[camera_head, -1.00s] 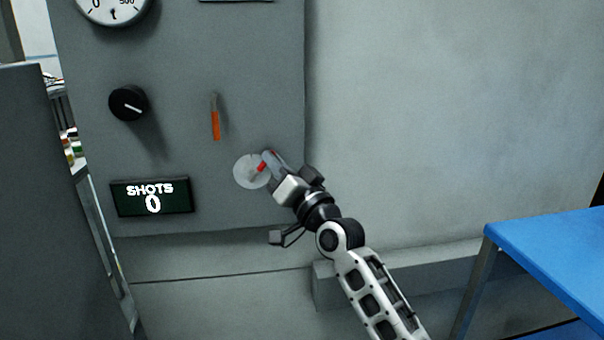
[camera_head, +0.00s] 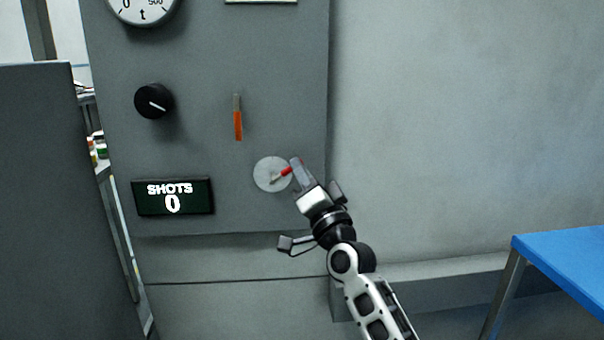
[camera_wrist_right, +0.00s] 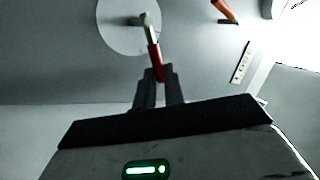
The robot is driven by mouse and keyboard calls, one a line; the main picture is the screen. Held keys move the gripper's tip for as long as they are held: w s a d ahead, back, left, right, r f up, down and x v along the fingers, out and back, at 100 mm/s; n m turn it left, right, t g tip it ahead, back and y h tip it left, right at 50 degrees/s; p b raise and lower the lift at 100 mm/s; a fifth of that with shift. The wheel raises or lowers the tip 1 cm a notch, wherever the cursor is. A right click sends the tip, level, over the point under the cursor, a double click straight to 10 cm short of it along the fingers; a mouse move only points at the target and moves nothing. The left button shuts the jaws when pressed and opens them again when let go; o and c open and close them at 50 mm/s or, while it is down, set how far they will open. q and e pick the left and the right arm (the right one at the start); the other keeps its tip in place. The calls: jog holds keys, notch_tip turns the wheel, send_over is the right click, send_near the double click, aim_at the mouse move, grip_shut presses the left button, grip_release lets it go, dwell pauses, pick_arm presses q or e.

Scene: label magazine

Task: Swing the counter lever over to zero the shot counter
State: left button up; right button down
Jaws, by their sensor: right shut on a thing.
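The counter lever (camera_head: 285,172) has a red grip on a pale shaft, set on a round white disc (camera_head: 263,168) on the grey panel. It points right and slightly up. My right gripper (camera_head: 296,165) reaches it from the lower right. In the right wrist view, the fingers (camera_wrist_right: 158,72) are shut on the end of the red grip (camera_wrist_right: 154,56), whose tip is between them. The shot counter (camera_head: 172,211), left of the disc, reads SHOTS 0. My left gripper is not in view.
An orange-handled lever (camera_head: 238,124) hangs above the disc. A black knob (camera_head: 153,101) and a dial gauge (camera_head: 143,8) are at upper left. A dark grey cabinet (camera_head: 65,200) stands at left, a blue table (camera_head: 570,262) at right. The wall right of the panel is bare.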

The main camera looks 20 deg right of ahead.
jog(key=c, duration=1.5)
grip_release()
jog(key=shift+b+v, duration=0.75)
jog(key=shift+v, duration=7.2)
